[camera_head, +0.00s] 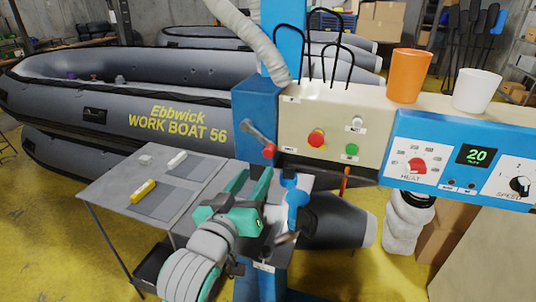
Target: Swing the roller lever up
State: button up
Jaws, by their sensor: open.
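The roller lever (257,138) is a short grey bar with a red ball knob (270,151) on the front of the blue machine head. It slants down to the right, with the knob at its lower end. My gripper (251,177), with teal fingers, is open just below the knob. The fingers point up toward the lever, and a small gap shows between them and the knob. I see nothing between the fingers. Blue rollers (296,196) stand just right of the gripper, partly hidden.
A grey table (108,191) with yellow and white tools stands left of my arm. The beige panel (320,112) carries red and green buttons. Orange (409,76) and white (477,91) cups stand on the machine. A grey boat (120,105) lies behind.

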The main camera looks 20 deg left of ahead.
aim_at(268, 154)
jog(key=w, duration=1)
jog(key=shift+w, duration=0.3)
grip_shut()
